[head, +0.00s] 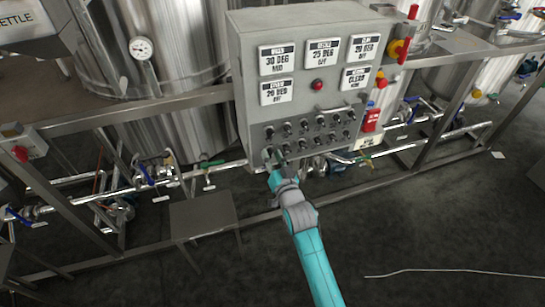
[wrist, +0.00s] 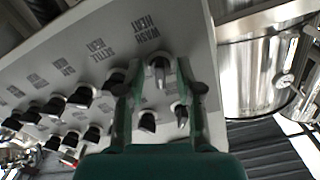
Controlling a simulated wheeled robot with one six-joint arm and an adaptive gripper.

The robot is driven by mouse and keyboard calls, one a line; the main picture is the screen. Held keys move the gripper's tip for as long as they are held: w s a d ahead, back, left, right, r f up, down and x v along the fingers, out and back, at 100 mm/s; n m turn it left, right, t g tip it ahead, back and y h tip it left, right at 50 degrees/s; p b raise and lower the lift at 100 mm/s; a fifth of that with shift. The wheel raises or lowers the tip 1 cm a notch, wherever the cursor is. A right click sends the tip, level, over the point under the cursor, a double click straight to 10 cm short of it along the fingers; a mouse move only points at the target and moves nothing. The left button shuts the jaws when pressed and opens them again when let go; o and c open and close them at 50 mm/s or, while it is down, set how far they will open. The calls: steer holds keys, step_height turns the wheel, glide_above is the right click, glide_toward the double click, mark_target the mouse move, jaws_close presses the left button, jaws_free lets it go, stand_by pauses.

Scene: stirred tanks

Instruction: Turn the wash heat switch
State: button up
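The wash heat switch (wrist: 159,72) is a black knob under the upside-down WASH HEAT label (wrist: 148,32) near the panel's edge in the wrist view. My gripper (wrist: 162,75) has its two green fingers apart, one on either side of this knob. Small gaps seem to show between knob and fingers, and I cannot tell whether either touches. In the head view my gripper (head: 274,158) is at the lower left switches of the grey control panel (head: 250,95), and it hides part of them.
Several other black switches (wrist: 80,97) sit close by in rows. Steel tanks (head: 145,75), pipes and frame rails stand around. A small steel table (head: 203,218) is at lower left.

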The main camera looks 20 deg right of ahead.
steer(key=shift+s, duration=0.1)
steer(key=s, duration=1.2)
stand_by(0.4)
steer(key=s+f+n+g, duration=0.1)
steer(key=s+f, duration=0.2)
steer(key=s, duration=0.8)
steer(key=s+f+n, duration=0.1)
steer(key=s+f, duration=0.2)
steer(key=s, duration=0.7)
steer(key=s+r+n+g, duration=0.1)
steer(key=s+r, duration=0.2)
steer(key=s, duration=0.7)
steer(key=s+r+n+g, duration=0.1)
steer(key=s+r, duration=0.2)
steer(key=s, duration=0.7)
steer(key=shift+s, duration=0.25)
